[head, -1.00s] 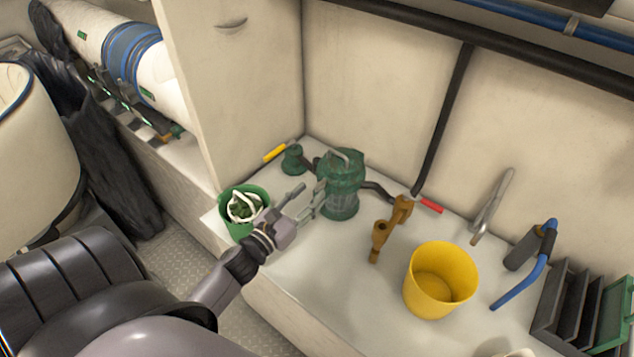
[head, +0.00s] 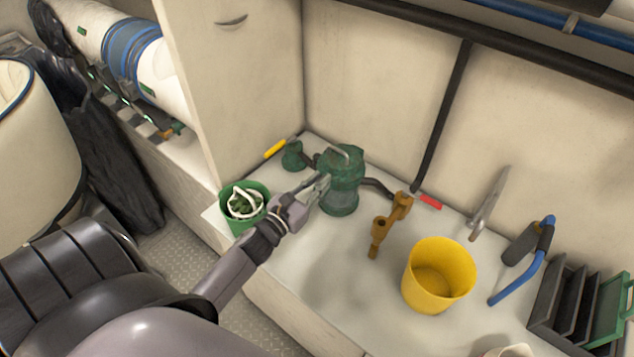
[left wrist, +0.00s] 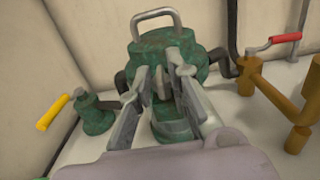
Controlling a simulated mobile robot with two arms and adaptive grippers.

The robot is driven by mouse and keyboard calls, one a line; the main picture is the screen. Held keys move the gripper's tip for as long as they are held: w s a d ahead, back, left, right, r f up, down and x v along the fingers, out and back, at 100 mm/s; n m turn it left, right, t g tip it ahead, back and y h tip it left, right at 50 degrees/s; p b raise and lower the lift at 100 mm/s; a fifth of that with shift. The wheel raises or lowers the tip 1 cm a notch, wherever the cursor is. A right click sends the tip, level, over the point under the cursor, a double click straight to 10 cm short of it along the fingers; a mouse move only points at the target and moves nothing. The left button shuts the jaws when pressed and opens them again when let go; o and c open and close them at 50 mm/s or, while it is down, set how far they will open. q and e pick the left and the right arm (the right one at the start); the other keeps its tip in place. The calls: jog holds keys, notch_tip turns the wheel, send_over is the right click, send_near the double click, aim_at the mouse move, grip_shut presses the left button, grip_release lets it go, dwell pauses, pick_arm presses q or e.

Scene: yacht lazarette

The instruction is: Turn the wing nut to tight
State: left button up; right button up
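A dark green strainer housing (head: 343,200) with a metal bail handle stands on the white bench; it fills the middle of the left wrist view (left wrist: 173,48). My left gripper (head: 322,188) is at its near left side. In the left wrist view the two fingers (left wrist: 160,72) stand apart in front of the housing. A small light grey piece (left wrist: 161,85) shows between them, possibly the wing nut; the fingers partly hide it, and I cannot tell its angle or whether they touch it. My right gripper is not in view.
A green bucket (head: 238,230) with white and green contents stands left of the housing. A bronze fitting (head: 380,232) and a yellow bucket (head: 410,280) stand to the right. A yellow-handled lever (left wrist: 52,112) and a red-handled one (head: 430,202) are near the wall.

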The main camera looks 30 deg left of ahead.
pick_arm(q)
grip_shut()
jog(key=m+h, duration=0.1)
jog(key=m+h+b, duration=0.1)
jog(key=h, duration=0.1)
jog(key=shift+a+f, duration=0.15)
jog(key=shift+a, duration=0.05)
jog(key=m+g+h+b, duration=0.1)
jog(key=h, duration=0.1)
jog(key=m+h+b, duration=0.1)
jog(key=b, duration=0.1)
jog(key=shift+a+r+m+g+h, duration=0.1)
jog(key=shift+r+m+g+h, duration=0.1)
jog(key=shift+m+g+h, duration=0.15)
